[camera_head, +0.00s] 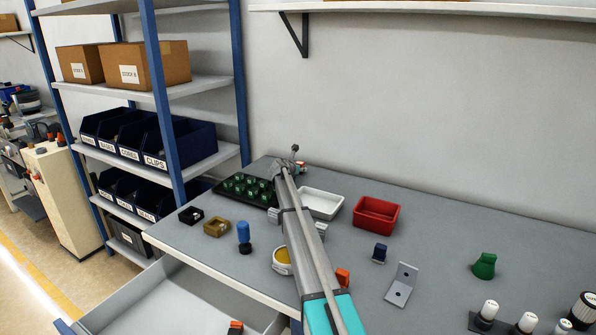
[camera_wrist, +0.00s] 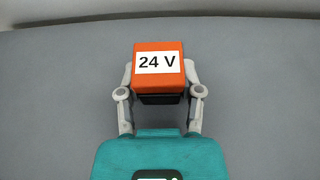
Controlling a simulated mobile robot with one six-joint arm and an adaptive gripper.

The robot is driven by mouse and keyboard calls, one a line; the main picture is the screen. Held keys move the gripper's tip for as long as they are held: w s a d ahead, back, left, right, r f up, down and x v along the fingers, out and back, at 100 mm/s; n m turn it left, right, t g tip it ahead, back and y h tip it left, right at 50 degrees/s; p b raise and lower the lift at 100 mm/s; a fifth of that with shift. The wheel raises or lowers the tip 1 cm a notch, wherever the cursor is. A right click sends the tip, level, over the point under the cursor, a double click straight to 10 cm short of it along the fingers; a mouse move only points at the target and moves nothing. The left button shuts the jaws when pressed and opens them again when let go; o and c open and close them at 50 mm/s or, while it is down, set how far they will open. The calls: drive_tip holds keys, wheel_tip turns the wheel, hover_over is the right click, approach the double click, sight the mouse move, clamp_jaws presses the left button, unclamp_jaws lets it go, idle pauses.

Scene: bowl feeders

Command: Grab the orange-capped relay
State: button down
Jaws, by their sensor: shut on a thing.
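The orange-capped relay (camera_wrist: 160,85) has a dark lower body and a white "24 V" label on its cap. It fills the space between my gripper's fingers (camera_wrist: 160,78) in the wrist view, one grey finger against each side. My gripper is shut on it. In the head view my gripper (camera_head: 298,163) is small at the far end of my arm, near the back of the table, with a bit of orange beside it. Whether the relay touches the table or hangs above it is hard to tell.
A green-filled black tray (camera_head: 247,189), a white tray (camera_head: 321,203) and a red bin (camera_head: 376,215) stand near my arm. Another orange piece (camera_head: 343,276) is partly behind my arm. The back right of the grey table is clear.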

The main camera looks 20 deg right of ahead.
drive_tip(key=shift+r+p, duration=0.55)
drive_tip(key=shift+r, duration=0.15)
drive_tip(key=s+a+r+p, duration=0.2)
drive_tip(key=s+r+p, duration=0.9)
drive_tip(key=s, duration=0.3)
drive_tip(key=shift+r, duration=0.1)
